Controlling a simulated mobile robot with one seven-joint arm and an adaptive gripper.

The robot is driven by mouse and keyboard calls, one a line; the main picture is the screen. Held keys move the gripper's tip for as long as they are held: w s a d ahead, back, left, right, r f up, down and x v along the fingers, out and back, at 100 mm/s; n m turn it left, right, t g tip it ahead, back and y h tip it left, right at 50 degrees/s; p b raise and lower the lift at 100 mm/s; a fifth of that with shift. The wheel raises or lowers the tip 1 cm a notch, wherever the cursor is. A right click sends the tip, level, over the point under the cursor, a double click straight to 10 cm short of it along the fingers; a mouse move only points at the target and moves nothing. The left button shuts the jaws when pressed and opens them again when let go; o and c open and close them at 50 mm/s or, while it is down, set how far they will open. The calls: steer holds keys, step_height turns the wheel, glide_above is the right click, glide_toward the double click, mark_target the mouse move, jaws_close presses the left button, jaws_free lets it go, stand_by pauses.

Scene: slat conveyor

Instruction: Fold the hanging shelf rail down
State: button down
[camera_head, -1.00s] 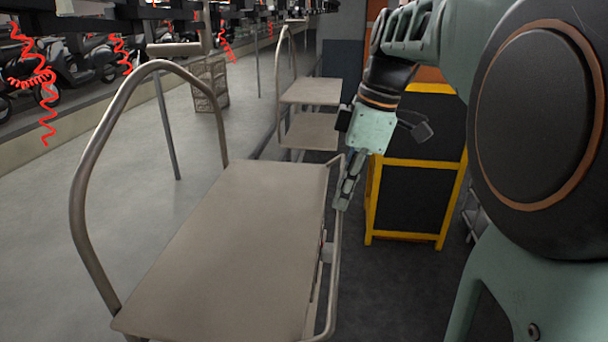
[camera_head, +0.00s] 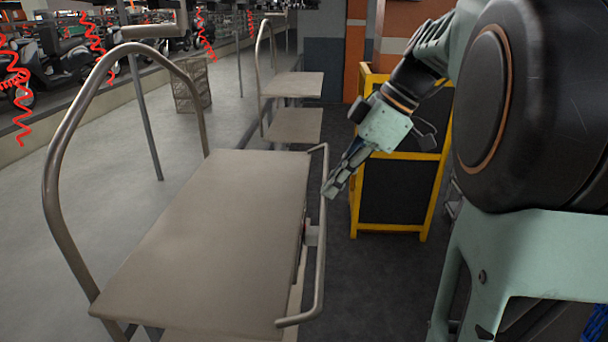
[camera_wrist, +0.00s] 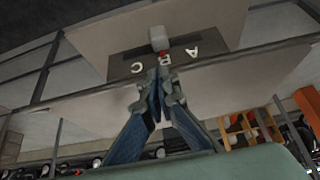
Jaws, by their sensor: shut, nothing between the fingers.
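The shelf rail (camera_head: 321,262) is a bent grey metal tube along the right long side of a flat cart (camera_head: 205,235). It stands out from the deck edge, with its ends turned in toward the cart. A small grey block with a red spot (camera_head: 312,236) sits on the cart's side between deck and rail; it also shows in the wrist view (camera_wrist: 158,38). My gripper (camera_head: 329,188) is shut and empty, its tips at the rail's far half. In the wrist view the rail (camera_wrist: 70,97) crosses just beyond my fingertips (camera_wrist: 160,88). Contact cannot be told.
A tall bent handle (camera_head: 58,130) rises at the cart's left. A second cart (camera_head: 295,85) stands behind. The dark floor (camera_head: 370,290) right of the rail is clear.

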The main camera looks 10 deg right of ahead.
steer(key=shift+s+d+f+y+b, duration=0.1)
steer(key=shift+d+f+y+b, duration=0.25)
steer(key=shift+f+b, duration=0.3)
steer(key=shift+s+d+f+b, duration=0.1)
steer(key=shift+d+f+b, duration=0.15)
steer(key=shift+f+b, duration=0.75)
steer(key=shift+d+f+b, duration=0.2)
steer(key=shift+f+b, duration=0.05)
steer(key=shift+b, duration=0.65)
steer(key=shift+r, duration=0.1)
